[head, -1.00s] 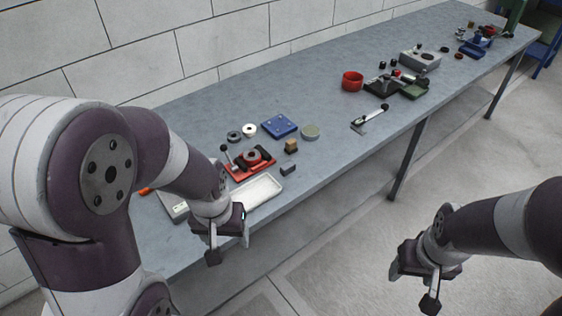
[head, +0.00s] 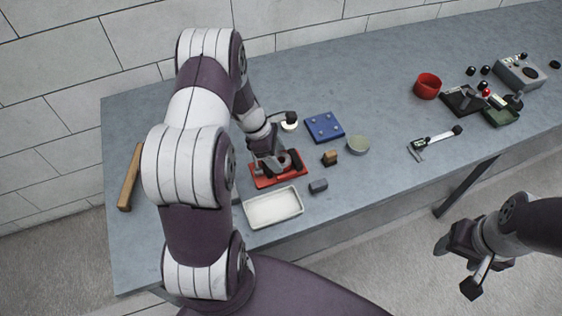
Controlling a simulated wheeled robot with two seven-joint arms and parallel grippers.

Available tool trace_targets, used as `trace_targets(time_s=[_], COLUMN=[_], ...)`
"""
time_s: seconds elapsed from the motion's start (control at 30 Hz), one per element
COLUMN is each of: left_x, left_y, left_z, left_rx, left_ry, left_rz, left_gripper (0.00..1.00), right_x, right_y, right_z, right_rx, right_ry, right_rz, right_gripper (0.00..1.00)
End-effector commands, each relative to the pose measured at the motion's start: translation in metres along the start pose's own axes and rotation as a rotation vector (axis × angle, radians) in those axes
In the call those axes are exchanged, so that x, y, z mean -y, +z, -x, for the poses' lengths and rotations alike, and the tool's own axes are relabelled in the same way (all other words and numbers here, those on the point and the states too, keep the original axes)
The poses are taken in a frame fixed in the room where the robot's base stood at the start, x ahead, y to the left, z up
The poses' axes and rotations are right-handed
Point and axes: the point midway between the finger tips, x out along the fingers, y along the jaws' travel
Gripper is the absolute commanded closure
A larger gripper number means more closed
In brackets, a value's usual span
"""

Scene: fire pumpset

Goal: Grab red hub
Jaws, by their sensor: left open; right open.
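A red fixture (head: 263,183) with a flat red base sits on the bench behind the white tray. A round reddish part with a dark centre shows on it, mostly hidden by my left gripper (head: 278,166). That gripper points down over the fixture, open; I cannot tell whether its fingers are around the round part or just above it. A red hollow cylinder (head: 427,86) stands further right on the bench, clear of both grippers. Which red part is the hub is not certain. My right gripper (head: 462,268) is open and empty, off the bench's front edge at the lower right.
A white tray (head: 249,222), a dark grey block (head: 318,186), a brown block (head: 330,158), a blue plate (head: 325,127) and a round greenish disc (head: 357,144) lie near the fixture. A caliper-like tool (head: 435,141) lies further right. A wooden handle (head: 130,178) lies left.

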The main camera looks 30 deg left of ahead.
Motion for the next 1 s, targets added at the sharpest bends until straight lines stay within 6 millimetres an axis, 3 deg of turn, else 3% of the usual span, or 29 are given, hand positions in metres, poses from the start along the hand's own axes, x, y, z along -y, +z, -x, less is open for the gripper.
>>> trace_targets(time_s=[0.1,0.33,0.5,0.53,0.83,1.0], left_x=[0.0,0.0,0.0,0.0,-0.001,-0.002], left_y=[0.0,0.0,0.0,0.0,0.002,0.01], left_z=[-0.014,-0.017,-0.016,-0.016,-0.012,0.008], left_rx=[-0.001,-0.001,-0.001,-0.001,-0.001,0.0], left_ry=[0.0,0.002,0.001,0.001,0.003,0.005], left_rz=[-0.001,-0.002,-0.002,-0.002,-0.003,-0.006], left_gripper=[0.32,0.32,0.87,0.94,0.94,0.94], right_x=[0.0,0.0,0.0,0.0,0.0,0.0], right_y=[0.0,0.0,0.0,0.0,0.0,0.0], right_z=[0.0,0.0,0.0,0.0,0.0,-0.001], right_rx=[0.0,0.0,0.0,0.0,0.0,0.0], right_ry=[0.0,0.0,0.0,0.0,0.0,0.0], right_rz=[0.0,0.0,0.0,0.0,0.0,0.0], right_gripper=[0.38,0.38,0.38,0.38,0.38,0.38])
